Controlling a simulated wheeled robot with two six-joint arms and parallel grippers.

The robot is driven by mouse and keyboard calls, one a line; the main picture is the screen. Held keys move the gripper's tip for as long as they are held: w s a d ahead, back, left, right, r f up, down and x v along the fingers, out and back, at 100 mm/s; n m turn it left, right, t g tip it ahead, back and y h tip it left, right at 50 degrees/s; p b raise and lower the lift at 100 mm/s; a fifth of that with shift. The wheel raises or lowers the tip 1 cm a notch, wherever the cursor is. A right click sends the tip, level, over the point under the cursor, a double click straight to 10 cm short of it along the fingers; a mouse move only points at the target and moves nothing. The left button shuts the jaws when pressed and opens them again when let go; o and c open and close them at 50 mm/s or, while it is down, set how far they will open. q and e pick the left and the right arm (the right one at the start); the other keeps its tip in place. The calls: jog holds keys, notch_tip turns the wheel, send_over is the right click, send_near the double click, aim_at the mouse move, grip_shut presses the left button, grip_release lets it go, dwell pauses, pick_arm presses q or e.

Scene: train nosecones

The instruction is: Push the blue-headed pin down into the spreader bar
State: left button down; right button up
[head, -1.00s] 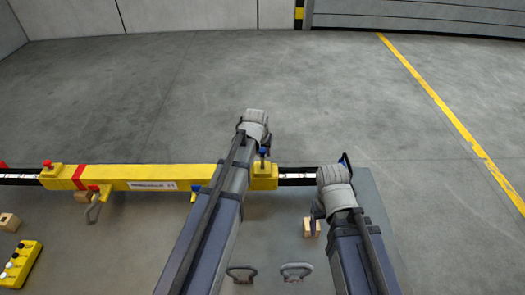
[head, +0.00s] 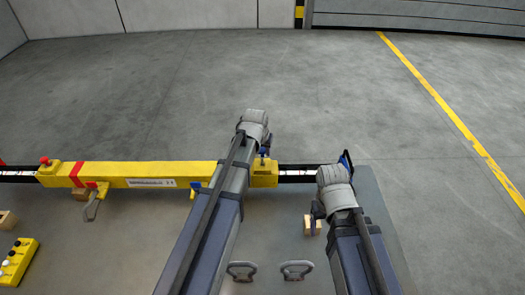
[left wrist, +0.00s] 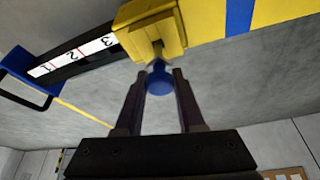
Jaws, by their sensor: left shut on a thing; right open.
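The blue-headed pin (head: 264,151) stands at the right end of the yellow spreader bar (head: 140,175). In the left wrist view its blue head (left wrist: 160,79) is between the two dark fingers of my left gripper (left wrist: 160,88), which are shut on it. A short stretch of the pin shows between the head and the yellow end block (left wrist: 140,25). How deep the pin sits I cannot tell. In the head view my left arm hides most of that gripper. My right gripper (head: 315,215) is open, beside a small wooden block (head: 309,226).
A black bar (head: 297,175) with white scale marks leaves the spreader's right end. Two grey shackles (head: 242,270) lie on the table near its front. A yellow holder (head: 18,258) with small knobs is at the left. The floor behind is clear.

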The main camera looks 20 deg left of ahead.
aim_at(262, 156)
pick_arm(q)
jog(key=shift+f+b, duration=1.9)
jog(key=shift+f, duration=0.05)
dwell(0.3)
jog(key=shift+c, duration=2.2)
grip_release()
jog(key=p+v, duration=0.7)
jog(key=v, duration=0.1)
jog(key=shift+f, duration=0.1)
